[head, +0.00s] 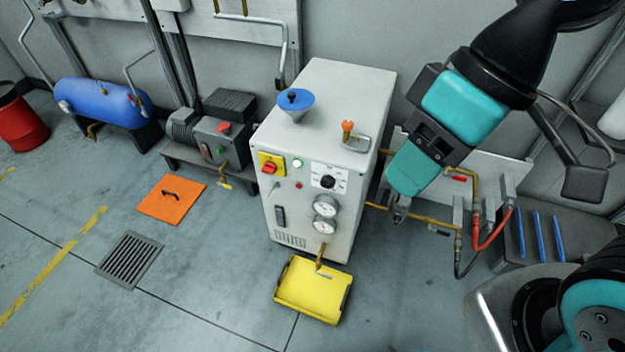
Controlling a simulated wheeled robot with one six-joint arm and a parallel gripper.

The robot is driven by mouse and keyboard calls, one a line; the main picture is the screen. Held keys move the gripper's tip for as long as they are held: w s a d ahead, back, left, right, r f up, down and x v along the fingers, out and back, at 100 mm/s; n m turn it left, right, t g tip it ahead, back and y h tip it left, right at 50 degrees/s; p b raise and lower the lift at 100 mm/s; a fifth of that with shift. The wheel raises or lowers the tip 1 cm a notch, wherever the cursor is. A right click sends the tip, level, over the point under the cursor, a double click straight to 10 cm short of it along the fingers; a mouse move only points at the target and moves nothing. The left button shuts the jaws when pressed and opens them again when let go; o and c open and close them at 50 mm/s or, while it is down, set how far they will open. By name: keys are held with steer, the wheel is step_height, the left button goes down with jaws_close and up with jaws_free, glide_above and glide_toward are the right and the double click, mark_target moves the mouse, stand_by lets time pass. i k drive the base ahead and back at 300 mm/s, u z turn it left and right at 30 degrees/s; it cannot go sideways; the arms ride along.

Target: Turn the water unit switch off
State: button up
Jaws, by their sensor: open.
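The water unit (340,215) is a white cabinet in the middle of the head view, with its control panel facing the camera. A red rotary switch (269,168) on a yellow plate sits at the panel's upper left. A small toggle (275,187) is below it, and a dark rocker-like part (280,217) is lower down. A green lamp (297,163) beside the red switch looks bright.
A dial (328,182) and two gauges (325,209) share the panel. A blue funnel (294,104) and an orange-knobbed part (347,131) stand on top. A yellow tray (311,290) lies at its foot. Pipes and a red hose (492,236) are at right. Floor in front is mostly clear.

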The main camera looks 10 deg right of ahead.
mark_target(270, 168)
steer(key=u, duration=2.25)
steer(key=i, duration=2.05)
steer(key=z, duration=3.75)
